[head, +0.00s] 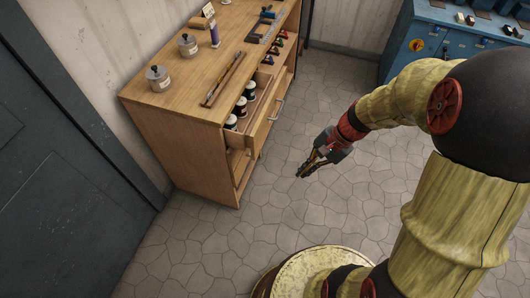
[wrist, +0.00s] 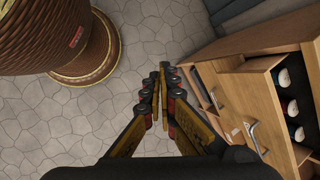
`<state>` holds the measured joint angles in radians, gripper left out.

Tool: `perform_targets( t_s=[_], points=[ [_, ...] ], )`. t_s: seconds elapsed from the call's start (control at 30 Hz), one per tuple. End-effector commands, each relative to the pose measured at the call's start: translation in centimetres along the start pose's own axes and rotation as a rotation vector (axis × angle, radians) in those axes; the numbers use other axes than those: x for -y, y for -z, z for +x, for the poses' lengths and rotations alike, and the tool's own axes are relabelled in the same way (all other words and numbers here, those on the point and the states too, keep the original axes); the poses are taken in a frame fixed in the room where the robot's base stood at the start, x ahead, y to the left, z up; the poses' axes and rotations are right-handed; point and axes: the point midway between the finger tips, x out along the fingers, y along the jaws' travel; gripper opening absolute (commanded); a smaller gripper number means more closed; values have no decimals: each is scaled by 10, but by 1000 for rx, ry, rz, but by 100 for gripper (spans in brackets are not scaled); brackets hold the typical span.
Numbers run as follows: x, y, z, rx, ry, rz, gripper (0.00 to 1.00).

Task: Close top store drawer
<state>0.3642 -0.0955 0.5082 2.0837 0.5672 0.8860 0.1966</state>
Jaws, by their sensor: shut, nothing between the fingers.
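The top store drawer (head: 264,123) is pulled out from the front of a wooden cabinet (head: 170,118). It holds several dark bottles or jars with white caps, and a metal handle (head: 277,110) is on its front. In the wrist view the open drawer (wrist: 255,85) is at the right, with its handle (wrist: 254,138) near the lower right. My gripper (head: 302,174) is shut and empty, in the air in front of the cabinet, apart from the drawer. In the wrist view its fingertips (wrist: 162,68) are left of the cabinet.
On the cabinet top are jars (head: 158,78), long thin tools (head: 222,80) and a purple-blue bottle (head: 214,34). A blue cabinet (head: 425,45) stands at the back right and a dark door (head: 60,170) at the left. The stone floor (head: 290,215) between is clear.

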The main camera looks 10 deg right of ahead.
Motion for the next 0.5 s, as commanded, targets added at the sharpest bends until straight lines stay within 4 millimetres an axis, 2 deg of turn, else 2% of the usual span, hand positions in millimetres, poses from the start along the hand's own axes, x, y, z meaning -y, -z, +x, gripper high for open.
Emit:
perform_targets(
  t_s=[0.03, 0.1, 0.2, 0.3, 0.43, 0.5],
  points=[
    [2, 16, 25, 42, 35, 125, 0],
    [12, 36, 49, 88, 93, 298, 0],
    [32, 63, 74, 144, 180, 543, 0],
    [57, 84, 81, 179, 262, 729, 0],
    [92, 106, 65, 204, 369, 903, 0],
    [98, 108, 62, 222, 390, 978, 0]
  ],
)
